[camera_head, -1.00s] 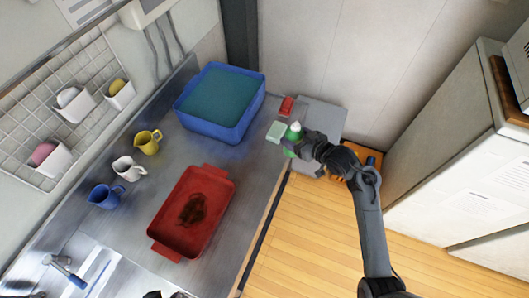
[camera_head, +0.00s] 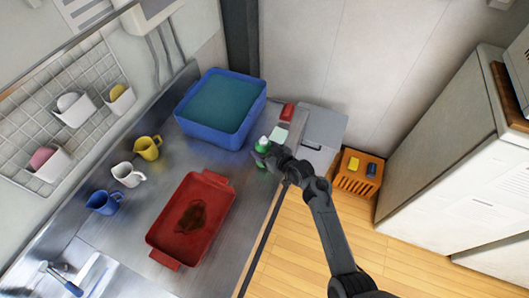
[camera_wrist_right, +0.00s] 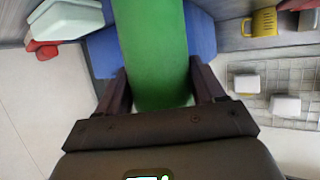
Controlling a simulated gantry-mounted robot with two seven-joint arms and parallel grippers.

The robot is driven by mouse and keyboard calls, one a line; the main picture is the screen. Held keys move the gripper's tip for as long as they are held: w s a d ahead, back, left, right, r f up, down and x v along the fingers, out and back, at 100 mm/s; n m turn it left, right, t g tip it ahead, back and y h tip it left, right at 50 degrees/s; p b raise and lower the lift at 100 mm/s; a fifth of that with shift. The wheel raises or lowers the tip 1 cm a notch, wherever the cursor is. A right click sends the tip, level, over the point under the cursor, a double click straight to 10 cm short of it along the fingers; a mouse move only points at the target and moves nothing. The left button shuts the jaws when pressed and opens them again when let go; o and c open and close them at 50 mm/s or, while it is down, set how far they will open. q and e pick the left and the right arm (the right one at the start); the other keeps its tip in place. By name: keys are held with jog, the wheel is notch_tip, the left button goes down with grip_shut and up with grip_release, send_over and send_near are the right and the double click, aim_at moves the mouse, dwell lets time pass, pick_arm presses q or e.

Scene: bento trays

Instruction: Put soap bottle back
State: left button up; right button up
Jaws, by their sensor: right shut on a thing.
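The soap bottle is green with a pale top (camera_head: 263,144). It stands roughly upright over the steel counter, just right of the blue tub (camera_head: 217,140). My right gripper (camera_head: 262,157) is shut on it. In the right wrist view the green bottle (camera_wrist_right: 155,50) rises between the two dark fingers of my right gripper (camera_wrist_right: 160,92). I cannot tell whether its base touches the counter. My left gripper is not in view.
A red tray (camera_head: 163,239) with a brown stain lies in front.

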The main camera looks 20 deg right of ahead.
jog(key=shift+f, duration=0.8)
jog(key=shift+f, duration=0.2)
jog(key=o, duration=1.3)
